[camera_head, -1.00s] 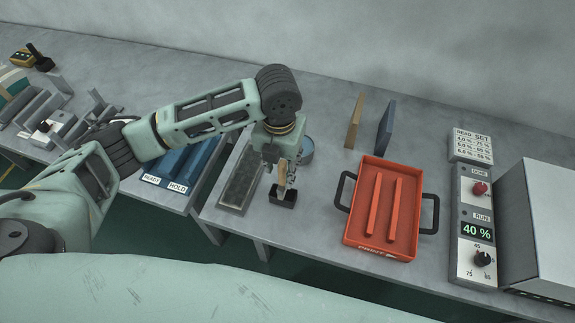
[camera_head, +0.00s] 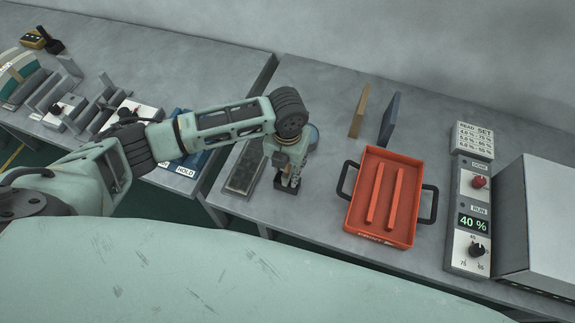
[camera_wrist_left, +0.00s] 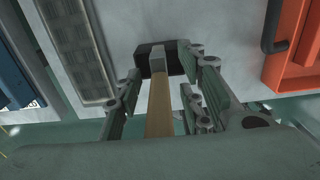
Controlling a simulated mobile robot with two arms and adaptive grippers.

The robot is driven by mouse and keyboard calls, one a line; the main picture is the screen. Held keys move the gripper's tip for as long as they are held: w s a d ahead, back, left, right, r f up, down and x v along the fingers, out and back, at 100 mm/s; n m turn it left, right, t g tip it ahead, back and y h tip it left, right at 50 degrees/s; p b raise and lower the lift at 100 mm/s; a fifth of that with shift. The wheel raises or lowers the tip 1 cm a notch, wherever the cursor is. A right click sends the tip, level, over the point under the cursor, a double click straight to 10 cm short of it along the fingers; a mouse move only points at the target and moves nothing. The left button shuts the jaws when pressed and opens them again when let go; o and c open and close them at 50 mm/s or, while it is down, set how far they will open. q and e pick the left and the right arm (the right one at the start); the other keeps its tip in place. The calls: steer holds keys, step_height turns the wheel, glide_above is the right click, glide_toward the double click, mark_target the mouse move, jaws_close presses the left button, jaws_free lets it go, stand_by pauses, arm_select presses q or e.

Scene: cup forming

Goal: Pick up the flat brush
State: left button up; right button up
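The flat brush (camera_wrist_left: 160,105) has a flat tan handle and stands in a small black holder (camera_head: 286,184) on the table. The holder also shows at the top middle of the left wrist view (camera_wrist_left: 165,60). My left gripper (camera_head: 291,180) is directly above the holder, pointing down. In the left wrist view its fingers (camera_wrist_left: 165,90) are apart, one on each side of the handle, with gaps visible beside it. The brush's lower end is hidden in the holder, and the gripper hides most of the brush in the head view. My right gripper is not in view.
A grey textured tray (camera_head: 245,168) lies left of the holder, with a blue round container (camera_head: 313,137) behind. A red tray (camera_head: 408,215) with two bars and black handles stands close on the right. A control panel (camera_head: 472,205) is farther right.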

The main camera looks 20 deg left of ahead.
arm_select(q)
jaws_close()
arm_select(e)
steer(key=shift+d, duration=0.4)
arm_select(q)
steer(key=shift+r, duration=0.2)
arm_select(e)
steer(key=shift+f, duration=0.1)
